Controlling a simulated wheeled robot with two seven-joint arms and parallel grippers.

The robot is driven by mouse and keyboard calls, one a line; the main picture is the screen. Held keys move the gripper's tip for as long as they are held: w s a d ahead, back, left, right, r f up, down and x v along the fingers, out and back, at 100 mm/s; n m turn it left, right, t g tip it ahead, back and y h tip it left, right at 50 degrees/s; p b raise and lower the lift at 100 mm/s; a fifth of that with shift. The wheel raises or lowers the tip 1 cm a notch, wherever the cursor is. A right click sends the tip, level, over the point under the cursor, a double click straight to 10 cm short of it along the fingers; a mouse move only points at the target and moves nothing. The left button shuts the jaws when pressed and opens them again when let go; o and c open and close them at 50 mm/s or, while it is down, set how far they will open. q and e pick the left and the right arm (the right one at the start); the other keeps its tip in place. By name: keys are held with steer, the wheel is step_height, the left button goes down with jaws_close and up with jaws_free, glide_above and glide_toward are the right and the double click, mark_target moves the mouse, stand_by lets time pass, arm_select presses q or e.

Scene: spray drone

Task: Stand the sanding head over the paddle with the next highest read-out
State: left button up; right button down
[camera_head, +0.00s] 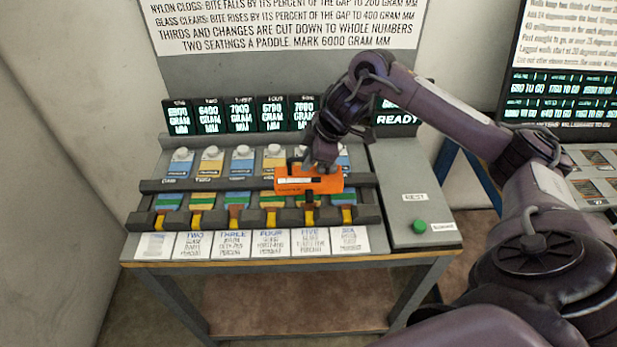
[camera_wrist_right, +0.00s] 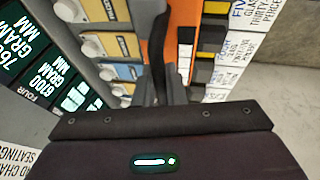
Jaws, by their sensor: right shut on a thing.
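The orange sanding head (camera_head: 309,183) is in my right gripper (camera_head: 318,162), which is shut on it from above. It sits at the rack's right half, roughly in line with the card marked FIVE (camera_head: 309,242); whether it rests on the rails or hovers I cannot tell. It also shows in the right wrist view (camera_wrist_right: 185,45). Paddles with coloured ends lie in a row, such as the one at card three (camera_head: 236,215) and at card four (camera_head: 272,216). Read-outs stand behind: 6400 (camera_head: 209,115), 7000 (camera_head: 242,114), one like 6700 (camera_head: 272,113) and one like 7600 (camera_head: 304,112). My left gripper is out of view.
Dark rails (camera_head: 160,186) cross the grey bench. At right, a grey box carries a REST label (camera_head: 415,197) and a green button (camera_head: 420,226). A READY display (camera_head: 396,119) stands behind. My right arm hides part of the read-outs. Another bench stands at far right.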

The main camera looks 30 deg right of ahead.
mark_target(309, 175)
steer(key=shift+w+a+f, duration=0.1)
steer(key=shift+f, duration=0.45)
step_height(309, 175, down, 3)
steer(key=shift+f+p, duration=0.15)
steer(key=shift+p, duration=0.15)
steer(key=shift+f, duration=0.5)
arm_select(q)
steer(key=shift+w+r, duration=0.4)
arm_select(e)
steer(key=c, duration=1.9)
jaws_free()
steer(key=shift+f, duration=0.15)
steer(key=o, duration=0.4)
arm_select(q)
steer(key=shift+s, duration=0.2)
